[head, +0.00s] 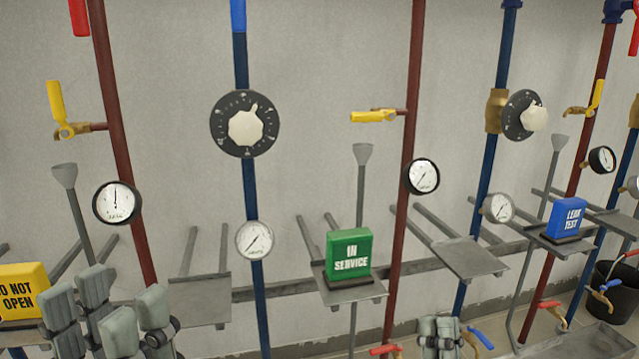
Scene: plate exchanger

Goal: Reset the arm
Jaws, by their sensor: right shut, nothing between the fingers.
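My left gripper (106,308) is at the bottom left. Its grey finger pads stand apart with a gap between them, and it holds nothing that I can see. It is just right of the yellow "DO NOT OPEN" sign (22,292) and partly overlaps it in the view. My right gripper (439,327) is at the bottom, right of centre. Its grey pads are together with nothing between them. It is low in front of the pipes, near a blue-handled valve (480,338) and a red-handled valve (385,350); whether it touches them I cannot tell.
Red pipes (118,150) and blue pipes (251,180) run up the grey wall with dials and gauges. A green "IN SERVICE" sign (349,256) and a blue "LEAK TEST" sign (567,219) stand on shelves. Yellow-handled valves (374,116) stick out. A black bucket (612,290) is at right.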

